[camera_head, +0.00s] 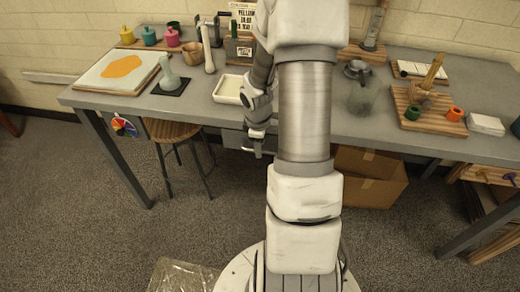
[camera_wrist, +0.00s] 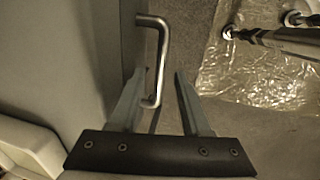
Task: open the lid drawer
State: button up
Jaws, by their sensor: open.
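The lid drawer (camera_head: 231,139) is a grey box under the table's front edge, partly hidden by my arm in the head view. In the wrist view its grey front (camera_wrist: 105,45) is at the left, with a metal bar handle (camera_wrist: 162,50) standing out from it. My gripper (camera_wrist: 159,76) is open, and the lower part of the handle appears between its two fingers. I cannot tell whether either finger touches the handle. In the head view my gripper (camera_head: 257,147) points down beside the drawer, below the table's edge. The drawer looks shut.
The grey table (camera_head: 215,110) carries a white tray (camera_head: 229,89), pestle-like tools and several colored jars. A wooden stool (camera_head: 173,132) stands left of the drawer. Cardboard boxes (camera_head: 372,190) sit under the table to the right. Clear plastic sheeting (camera_head: 182,276) lies on the floor.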

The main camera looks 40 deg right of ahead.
jog(key=shift+f, duration=0.45)
jog(key=shift+c, duration=0.2)
grip_shut()
dwell(1.0)
